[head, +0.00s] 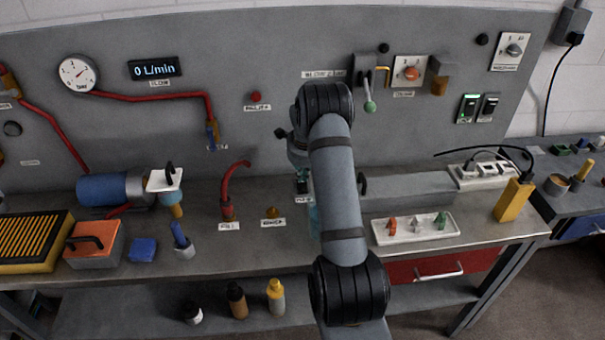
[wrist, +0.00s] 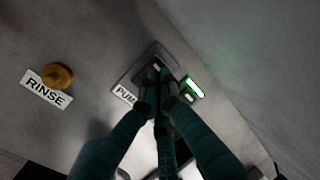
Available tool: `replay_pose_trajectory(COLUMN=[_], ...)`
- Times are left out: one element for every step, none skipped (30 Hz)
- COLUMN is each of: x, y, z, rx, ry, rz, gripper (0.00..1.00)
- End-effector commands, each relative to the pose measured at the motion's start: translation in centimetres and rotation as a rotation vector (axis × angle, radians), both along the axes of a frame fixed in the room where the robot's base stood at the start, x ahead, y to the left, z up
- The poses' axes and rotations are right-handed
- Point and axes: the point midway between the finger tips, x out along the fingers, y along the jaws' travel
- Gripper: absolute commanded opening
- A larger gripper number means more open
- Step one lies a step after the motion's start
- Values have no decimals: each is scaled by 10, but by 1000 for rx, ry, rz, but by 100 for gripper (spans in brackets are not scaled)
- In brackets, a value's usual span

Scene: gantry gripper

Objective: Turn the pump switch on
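The pump switch (wrist: 143,64) is a dark housing on the bench top beside a partly covered label reading "PUM" (wrist: 124,94). A bright green-lit patch (wrist: 194,88) shows at its right side in the wrist view. My gripper (wrist: 158,76) has its dark fingers drawn together at the tips, over the switch. The tips hide the switch's middle, so its position and any contact cannot be told. In the head view my arm hides most of this spot. The flow display (head: 154,68) reads 0 L/min.
A yellow rinse knob (wrist: 58,76) with its label (wrist: 46,89) stands left of the switch. A red bent pipe (head: 229,192) rises farther left. A white tray (head: 415,239) with small coloured parts and a grey box (head: 420,190) lie to the right.

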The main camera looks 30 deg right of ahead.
Motion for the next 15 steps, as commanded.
replay_pose_trajectory(x=[2,3,4,4,4,4,4,5,4,4,4,4,4,4,4], y=[-1,-1,-1,-1,-1,-1,-1,-1,-1,-1,-1,-1,-1,-1,-1], z=[-3,-5,-7,-9,-10,-12,-12,-13,-13,-13,-13,-13,-13,-13,-13], rx=[0,-1,-1,0,0,0,0,0,0,0,0,0,-1,-1,-1], ry=[1,0,-1,-1,-1,-1,-1,-1,-2,-2,-2,-2,-2,-2,-2], rz=[1,2,2,2,2,2,2,2,2,2,2,1,1,1,1], gripper=[0,0,0,0,0,0,0,0,0,0,0,0,0,0,0])
